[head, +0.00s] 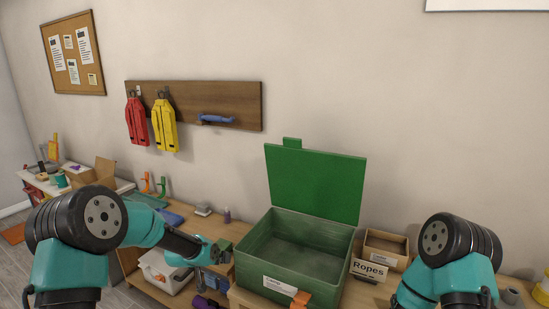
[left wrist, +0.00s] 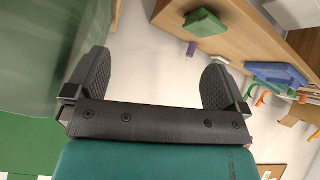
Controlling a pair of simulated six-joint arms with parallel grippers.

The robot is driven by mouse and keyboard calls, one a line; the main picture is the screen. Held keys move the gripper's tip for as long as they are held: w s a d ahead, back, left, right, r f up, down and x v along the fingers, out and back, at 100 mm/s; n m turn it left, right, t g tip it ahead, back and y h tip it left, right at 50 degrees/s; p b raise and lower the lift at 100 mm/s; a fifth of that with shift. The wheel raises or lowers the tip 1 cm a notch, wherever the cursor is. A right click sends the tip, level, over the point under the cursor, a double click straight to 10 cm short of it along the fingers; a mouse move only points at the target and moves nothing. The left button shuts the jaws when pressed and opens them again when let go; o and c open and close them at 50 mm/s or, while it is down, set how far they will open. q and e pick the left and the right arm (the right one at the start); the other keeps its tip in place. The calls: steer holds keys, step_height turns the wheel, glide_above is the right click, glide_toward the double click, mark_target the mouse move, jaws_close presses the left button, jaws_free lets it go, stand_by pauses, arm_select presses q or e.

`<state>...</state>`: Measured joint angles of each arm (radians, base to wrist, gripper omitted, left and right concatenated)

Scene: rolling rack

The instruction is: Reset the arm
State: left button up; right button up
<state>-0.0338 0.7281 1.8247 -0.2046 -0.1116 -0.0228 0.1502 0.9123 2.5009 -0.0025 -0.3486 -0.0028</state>
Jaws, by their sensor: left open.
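My left arm reaches in from the left in the head view. Its gripper (head: 218,251) is just left of the green box (head: 290,247), above the wooden bench. In the left wrist view the gripper (left wrist: 155,82) has its two dark fingers spread wide, with nothing between them. A green surface fills the left side of that view, close to one finger. My right arm shows at the lower right of the head view, but its gripper is out of frame.
The green box stands with its lid (head: 315,183) raised, and its inside looks empty. A wooden box labelled Ropes (head: 370,268) sits to its right. Red (head: 136,122) and yellow (head: 164,125) items hang on a wall board. A white bin (head: 160,270) is below left.

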arm_select(q)
steer(key=s+a+f+n+g, duration=0.1)
steer(key=s+a+f+g, duration=0.1)
steer(key=s+f, duration=0.85)
steer(key=s+f+n+g, duration=0.1)
steer(key=s+f, duration=0.4)
steer(key=s, duration=0.8)
steer(key=s+d+f+n+g, duration=0.1)
steer(key=s+f+g, duration=0.3)
steer(key=s, duration=1)
steer(key=shift+x, duration=1)
